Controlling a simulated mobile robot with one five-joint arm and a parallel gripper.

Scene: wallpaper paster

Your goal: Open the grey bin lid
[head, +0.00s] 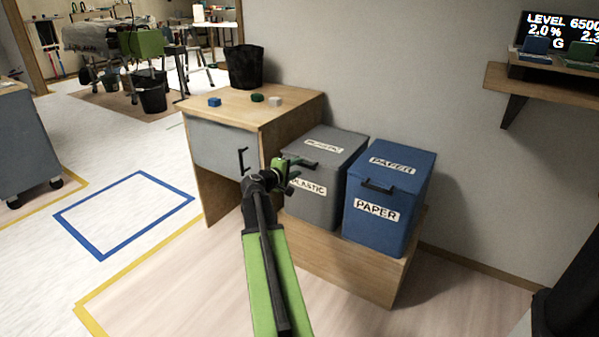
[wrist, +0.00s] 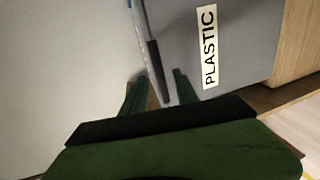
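The grey bin (head: 325,213) carries PLASTIC labels, and its grey lid (head: 335,146) is closed in the head view. A dark handle (head: 301,162) sits at the lid's front edge. My gripper (head: 284,177) is at that front edge, beside the handle, and hides part of the bin front. In the wrist view the two green fingers of my gripper (wrist: 163,92) are apart, with the dark handle (wrist: 157,70) between them. I cannot tell whether either finger touches it. The bin's front (wrist: 245,45) with its label is to the right there.
A blue PAPER bin (head: 385,210) stands close on the right, on the same wooden base (head: 340,270). A wooden desk (head: 290,110) with a grey drawer (head: 222,150) is at the left. Floor is free in front.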

